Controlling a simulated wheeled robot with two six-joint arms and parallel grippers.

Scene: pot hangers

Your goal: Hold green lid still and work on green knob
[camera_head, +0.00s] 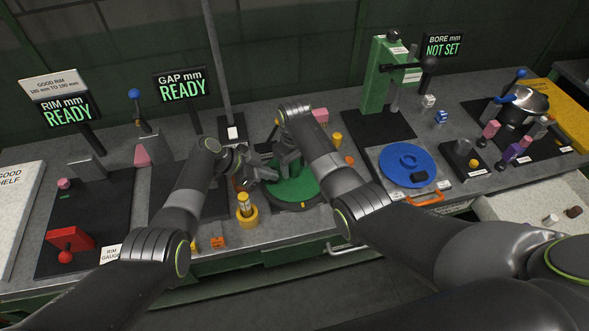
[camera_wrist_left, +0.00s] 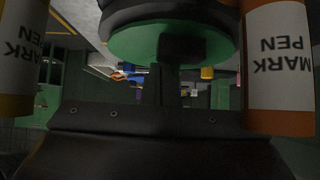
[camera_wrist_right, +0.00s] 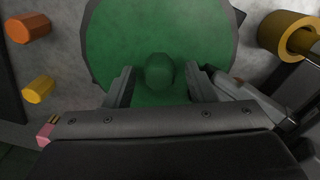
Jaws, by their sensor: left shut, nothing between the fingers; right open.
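My right gripper (camera_wrist_right: 160,86) is open, with one finger on each side of the knob; contact cannot be told. My left gripper (camera_head: 270,174) is shut and empty at the lid's left edge. In the left wrist view the lid (camera_wrist_left: 135,42) shows at the top, close to the fingers. Whether they touch it is unclear. My right arm hides part of the lid.
A yellow pen holder (camera_head: 247,219) stands just left of the lid, near my left gripper. Marker pens (camera_wrist_left: 278,60) flank the left wrist view. An orange block (camera_head: 218,242) lies near the front edge. The blue disc (camera_head: 394,158) and green press (camera_head: 376,85) stand to the right.

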